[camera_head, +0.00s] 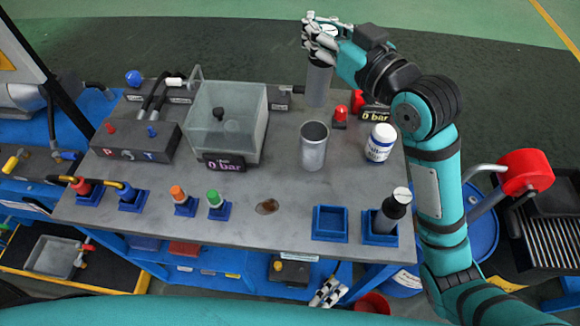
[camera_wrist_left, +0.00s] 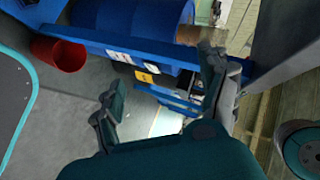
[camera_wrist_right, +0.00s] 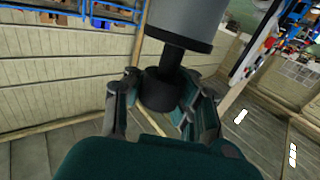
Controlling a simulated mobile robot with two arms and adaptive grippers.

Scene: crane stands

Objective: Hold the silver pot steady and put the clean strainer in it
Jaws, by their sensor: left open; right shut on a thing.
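The silver pot (camera_head: 313,150) stands upright and open-topped on the grey table, right of centre. My right gripper (camera_head: 320,40) is shut on the strainer (camera_head: 318,86), a grey cylinder hanging below it, held behind and above the pot. In the right wrist view the strainer's grey body (camera_wrist_right: 187,18) and black end (camera_wrist_right: 160,90) show, with the fingers around the black end. My left gripper (camera_head: 328,292) is open and empty, low in front of the table's front edge, apart from the pot. The left wrist view shows its spread fingers (camera_wrist_left: 160,98).
A clear tank (camera_head: 225,115) stands left of the pot and a white bottle (camera_head: 380,142) right of it. A brown stain (camera_head: 267,206) marks the table.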

